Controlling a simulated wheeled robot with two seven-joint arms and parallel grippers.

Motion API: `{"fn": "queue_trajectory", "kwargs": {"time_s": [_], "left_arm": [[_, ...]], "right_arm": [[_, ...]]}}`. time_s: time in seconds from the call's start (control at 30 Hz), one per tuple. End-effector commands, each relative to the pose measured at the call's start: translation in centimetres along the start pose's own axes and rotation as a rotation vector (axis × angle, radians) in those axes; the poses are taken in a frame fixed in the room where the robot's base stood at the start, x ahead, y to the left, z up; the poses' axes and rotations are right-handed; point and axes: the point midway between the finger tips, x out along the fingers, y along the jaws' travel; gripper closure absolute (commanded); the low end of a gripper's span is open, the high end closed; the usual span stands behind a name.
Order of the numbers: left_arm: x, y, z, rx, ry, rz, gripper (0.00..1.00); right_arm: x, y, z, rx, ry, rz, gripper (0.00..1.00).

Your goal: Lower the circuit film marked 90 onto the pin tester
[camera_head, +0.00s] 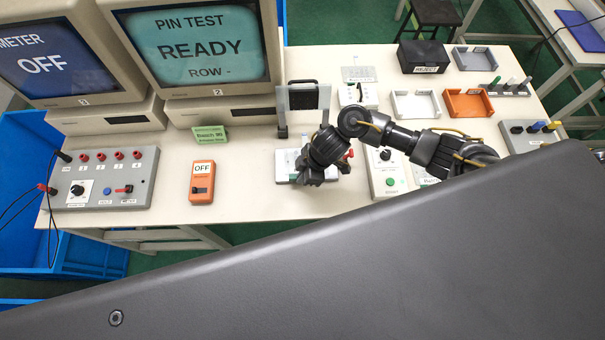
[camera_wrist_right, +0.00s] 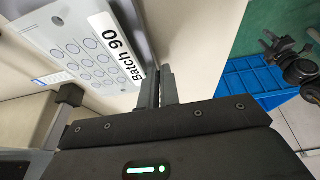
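The circuit film marked "Batch 90" (camera_wrist_right: 80,45), a pale sheet with rows of round pads, shows in the right wrist view, left of my right fingers. My right gripper (camera_wrist_right: 159,88) has its fingers close together. The label's near end lies right beside them, and I see no film between them; contact is unclear. In the head view my right gripper (camera_head: 306,178) is over a pale low device (camera_head: 284,166), likely the pin tester, and hides much of it. My left gripper is not clearly visible.
A monitor (camera_head: 198,48) reads "PIN TEST READY". An orange meter (camera_head: 202,182) reading OFF and a grey switch panel (camera_head: 105,178) are to the left. White (camera_head: 416,104) and orange (camera_head: 468,103) trays are at the right. A blue crate (camera_wrist_right: 255,80) is beyond the table edge.

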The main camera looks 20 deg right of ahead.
Motion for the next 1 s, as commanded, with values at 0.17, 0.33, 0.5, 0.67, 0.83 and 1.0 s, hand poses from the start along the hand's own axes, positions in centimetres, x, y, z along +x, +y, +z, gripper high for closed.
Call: {"fn": "queue_trajectory", "kwargs": {"time_s": [0.17,0.33,0.5,0.67,0.83,1.0], "left_arm": [[0.4,0.0,0.0,0.0,0.0,0.0,0.64],[0.7,0.0,0.1,0.0,0.0,0.0,0.64],[1.0,0.0,0.1,0.0,0.0,0.0,0.64],[1.1,0.0,0.1,0.0,0.0,0.0,0.64],[1.1,0.0,0.1,0.0,0.0,0.0,0.64],[1.1,0.0,0.1,0.0,0.0,0.0,0.64]], "right_arm": [[0.5,0.0,0.2,0.0,0.0,-0.001,1.0],[0.9,0.0,0.4,0.0,0.0,-0.001,1.0],[1.3,0.0,0.5,0.0,-0.001,-0.001,1.0],[1.4,0.0,0.6,0.0,-0.001,-0.001,0.88],[1.4,0.0,0.6,0.0,0.0,0.0,0.71],[1.4,0.1,0.6,0.001,0.0,0.001,0.71]]}}
